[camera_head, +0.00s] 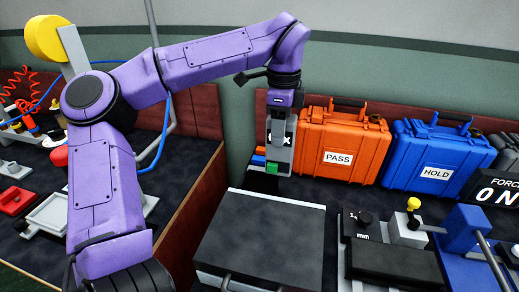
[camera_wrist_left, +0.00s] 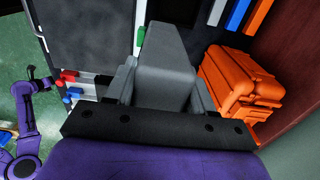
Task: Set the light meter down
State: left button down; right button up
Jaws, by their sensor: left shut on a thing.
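My left gripper (camera_head: 280,135) points down at the back of the bench, just left of the orange case. It is shut on the grey light meter (camera_head: 279,158), which stands upright with a green patch near its lower end. In the left wrist view the light meter (camera_wrist_left: 165,75) is a grey block between the two fingers of my gripper (camera_wrist_left: 163,88). I cannot tell whether its lower end touches the bench top. My right gripper is not visible.
An orange case marked PASS (camera_head: 342,139) and a blue case marked HOLD (camera_head: 433,151) stand to the right. A dark flat plate (camera_head: 262,245) lies in front of the light meter. Small orange and blue pieces (camera_head: 257,161) sit close at its left. Instruments (camera_head: 410,230) fill the front right.

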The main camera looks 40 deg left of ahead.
pick_arm(q)
jog(key=a+f+p, duration=0.1)
jog(key=a+f, duration=0.5)
jog(key=f, duration=0.4)
jog(key=shift+w+a+p, duration=0.15)
jog(key=shift+a+p, duration=0.2)
jog(key=shift+a, duration=0.05)
jog(key=shift+f, duration=0.15)
jog(key=shift+c, duration=2)
grip_release()
